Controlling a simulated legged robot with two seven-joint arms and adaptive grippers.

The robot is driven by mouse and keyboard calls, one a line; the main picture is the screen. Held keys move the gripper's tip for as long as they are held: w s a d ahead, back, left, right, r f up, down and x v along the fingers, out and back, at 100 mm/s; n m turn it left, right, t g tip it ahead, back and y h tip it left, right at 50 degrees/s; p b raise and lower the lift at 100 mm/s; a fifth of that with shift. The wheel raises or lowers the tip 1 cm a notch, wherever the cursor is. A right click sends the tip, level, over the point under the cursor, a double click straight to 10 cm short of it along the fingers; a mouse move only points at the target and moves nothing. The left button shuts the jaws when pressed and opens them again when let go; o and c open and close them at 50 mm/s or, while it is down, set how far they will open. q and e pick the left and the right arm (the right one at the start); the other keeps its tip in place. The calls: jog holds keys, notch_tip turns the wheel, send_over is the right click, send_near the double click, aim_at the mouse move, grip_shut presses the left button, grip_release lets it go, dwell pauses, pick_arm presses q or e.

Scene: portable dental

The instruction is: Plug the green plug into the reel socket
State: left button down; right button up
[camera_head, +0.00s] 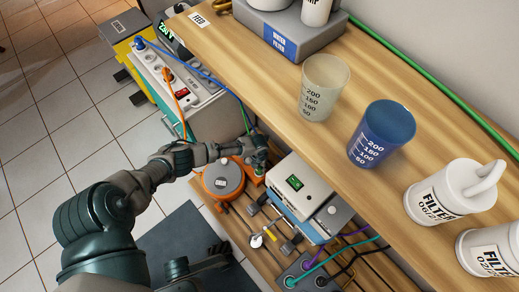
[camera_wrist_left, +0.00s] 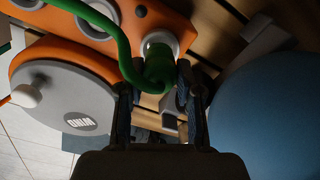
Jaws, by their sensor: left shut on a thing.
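The green plug (camera_wrist_left: 158,66) with its green cable stands at the grey-ringed reel socket (camera_wrist_left: 160,42) on the orange panel in the left wrist view. Its front end meets the ring; how deep it sits I cannot tell. My left gripper (camera_wrist_left: 160,98) is shut on the plug, a finger on each side. In the head view my left gripper (camera_head: 257,152) is low beside the orange reel (camera_head: 222,178), under the table edge, and the plug is mostly hidden there. The reel's grey drum (camera_wrist_left: 62,100) is left of the fingers in the wrist view.
A wooden table (camera_head: 290,85) with cups (camera_head: 381,134) and filter bottles overhangs the left gripper. A white device (camera_head: 300,186) stands right of it. A power strip (camera_head: 172,75) with blue and orange cables is behind. A large blue round surface (camera_wrist_left: 268,110) is close on the right in the wrist view.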

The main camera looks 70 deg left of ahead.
pick_arm(q)
jog(key=shift+f, duration=0.9)
dwell(0.8)
jog(key=c, duration=0.7)
grip_release()
notch_tip(320, 180, up, 12)
jog(key=shift+f, duration=0.1)
